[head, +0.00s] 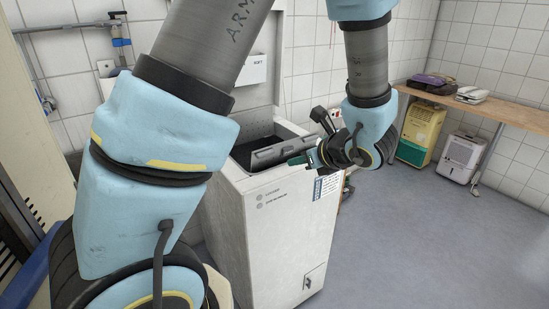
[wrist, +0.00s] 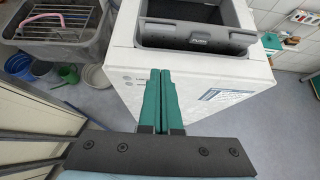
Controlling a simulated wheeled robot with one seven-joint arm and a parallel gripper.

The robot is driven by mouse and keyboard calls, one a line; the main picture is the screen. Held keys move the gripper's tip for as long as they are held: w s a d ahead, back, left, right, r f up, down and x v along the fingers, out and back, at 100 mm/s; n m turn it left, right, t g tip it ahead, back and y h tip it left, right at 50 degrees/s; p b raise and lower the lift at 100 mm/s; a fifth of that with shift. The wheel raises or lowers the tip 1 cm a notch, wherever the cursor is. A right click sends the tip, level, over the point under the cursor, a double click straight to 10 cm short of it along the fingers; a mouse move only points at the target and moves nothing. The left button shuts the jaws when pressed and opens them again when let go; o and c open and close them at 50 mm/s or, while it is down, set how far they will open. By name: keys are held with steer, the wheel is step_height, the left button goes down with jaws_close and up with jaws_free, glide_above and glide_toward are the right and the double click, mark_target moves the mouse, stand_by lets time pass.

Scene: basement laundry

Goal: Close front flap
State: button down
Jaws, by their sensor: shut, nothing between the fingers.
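A white top-loading washer (head: 285,225) stands in front of me with its top opening uncovered; its front corner and top also show in the wrist view (wrist: 205,85). My gripper (head: 294,160) is shut and empty, beside the flap at the washer's front top edge. In the wrist view the green fingertips (wrist: 160,74) lie together, apart from the flap.
A grey utility sink (wrist: 65,35) with a rack stands left of the washer, with buckets (wrist: 68,74) on the floor below. A wooden shelf (head: 500,110) and two dehumidifier-like units (head: 461,157) stand at the right. The floor (head: 420,235) right of the washer is clear.

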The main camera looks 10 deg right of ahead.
steer(key=x, duration=0.3)
steer(key=r+p+x, duration=0.1)
steer(key=x, duration=0.2)
steer(key=w+p+x, duration=0.1)
steer(key=x, duration=0.2)
steer(key=shift+a+r, duration=0.35)
steer(key=shift+w+a, duration=0.3)
steer(key=shift+w, duration=0.35)
